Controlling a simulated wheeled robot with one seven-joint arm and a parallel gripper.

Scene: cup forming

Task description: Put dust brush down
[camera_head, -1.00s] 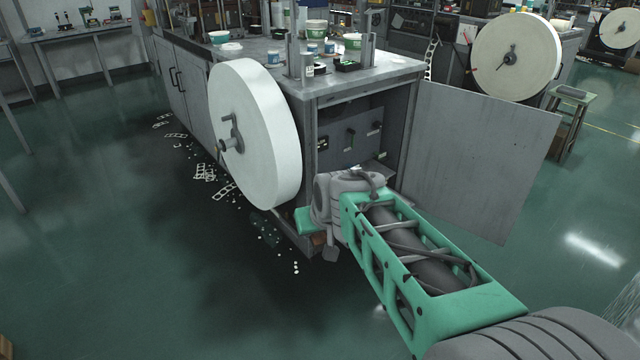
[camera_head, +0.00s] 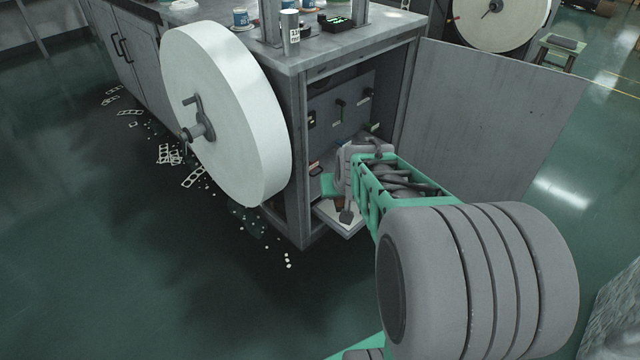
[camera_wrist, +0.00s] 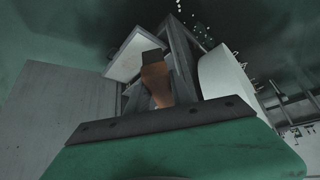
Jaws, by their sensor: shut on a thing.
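The dust brush (camera_wrist: 156,80) shows in the wrist view as a brown handle with a dark end, sticking out beyond the dark-edged green finger of my gripper (camera_wrist: 160,122). In the head view my gripper (camera_head: 329,187) is at the front of the open cabinet, just above a pale tray or shelf (camera_head: 340,221) low in its opening. A small brown part of the brush (camera_head: 336,203) shows under the green finger. My gripper is shut on the brush. The bristles are hard to make out, and I cannot tell whether the brush touches the tray.
A large white paper roll (camera_head: 225,110) stands left of the cabinet opening. The open grey door (camera_head: 490,130) is on the right. Cups, a can and a small device stand on the cabinet top (camera_head: 370,45). Paper scraps (camera_head: 170,155) litter the green floor.

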